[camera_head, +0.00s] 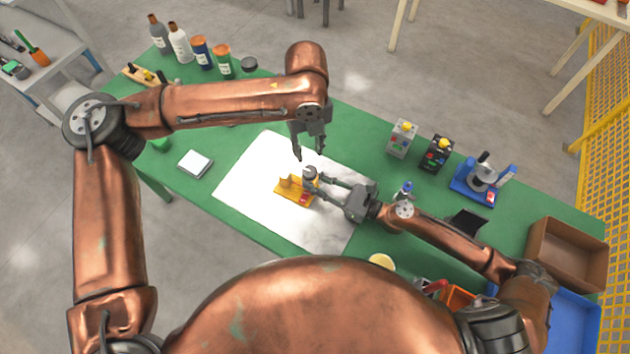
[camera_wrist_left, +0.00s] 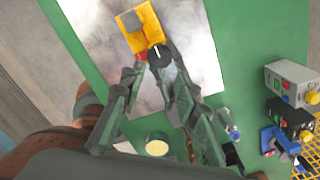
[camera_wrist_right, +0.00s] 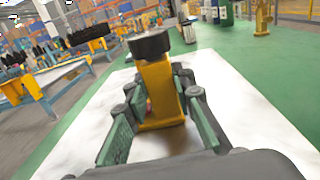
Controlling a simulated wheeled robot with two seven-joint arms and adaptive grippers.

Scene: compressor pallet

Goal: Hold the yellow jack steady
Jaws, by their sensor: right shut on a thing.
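The yellow jack (camera_head: 287,192) stands on the white sheet (camera_head: 255,170) on the green table. It has a dark round knob and a small red part. My right gripper (camera_head: 309,182) is shut on the jack from the right; in the right wrist view its fingers flank the yellow body (camera_wrist_right: 157,88) below the black knob (camera_wrist_right: 149,43). My left gripper (camera_head: 309,156) is open and empty, pointing down above and just behind the jack. In the left wrist view the jack (camera_wrist_left: 136,30) lies beyond the parted left fingertips (camera_wrist_left: 153,72).
Two button boxes (camera_head: 402,138) and a blue device (camera_head: 477,181) stand on the right. A brown bin (camera_head: 567,254) is at the right end. The sheet's left part is clear.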

